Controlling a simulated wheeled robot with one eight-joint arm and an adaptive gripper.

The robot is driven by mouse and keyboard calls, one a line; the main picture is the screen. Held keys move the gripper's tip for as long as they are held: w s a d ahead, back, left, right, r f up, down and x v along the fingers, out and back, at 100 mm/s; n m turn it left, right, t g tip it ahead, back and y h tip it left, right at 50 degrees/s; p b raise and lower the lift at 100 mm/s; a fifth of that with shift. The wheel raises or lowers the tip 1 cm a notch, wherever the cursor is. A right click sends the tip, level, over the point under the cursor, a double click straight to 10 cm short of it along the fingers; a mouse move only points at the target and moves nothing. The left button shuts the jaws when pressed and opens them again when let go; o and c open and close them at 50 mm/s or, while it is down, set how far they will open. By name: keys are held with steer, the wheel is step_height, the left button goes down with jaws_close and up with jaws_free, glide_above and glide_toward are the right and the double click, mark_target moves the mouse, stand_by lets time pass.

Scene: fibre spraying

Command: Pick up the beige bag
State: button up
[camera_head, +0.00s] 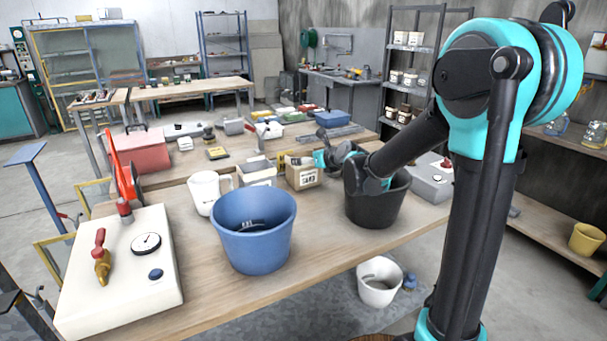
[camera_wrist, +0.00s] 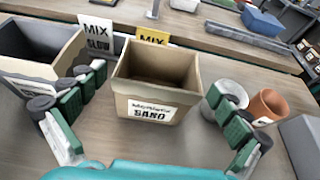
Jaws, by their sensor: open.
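The beige bag (camera_head: 303,176) stands upright on the wooden workbench, right of a grey box, in the head view. In the wrist view it is an open-topped beige container (camera_wrist: 140,108) with a white label reading SAND. My gripper (camera_head: 326,158) reaches over the black bucket to the bag's right side in the head view. In the wrist view my gripper (camera_wrist: 155,88) is open, with green-padded fingers spread left and right of the bag. I see space between the fingers and the bag's front part. Part of the bag's right side is hidden by my gripper in the head view.
A grey box (camera_wrist: 36,66) stands close left of the bag, and a grey cup (camera_wrist: 228,92) and brown pot (camera_wrist: 268,106) stand to its right. A blue bucket (camera_head: 252,240), white jug (camera_head: 203,192) and black bucket (camera_head: 375,208) are nearby. MIX cards (camera_wrist: 151,37) stand behind.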

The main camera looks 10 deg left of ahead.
steer(key=x, duration=0.5)
steer(key=shift+w+f, duration=0.1)
steer(key=shift+w, duration=0.05)
steer(key=shift+c, duration=0.5)
steer(key=c, duration=1.4)
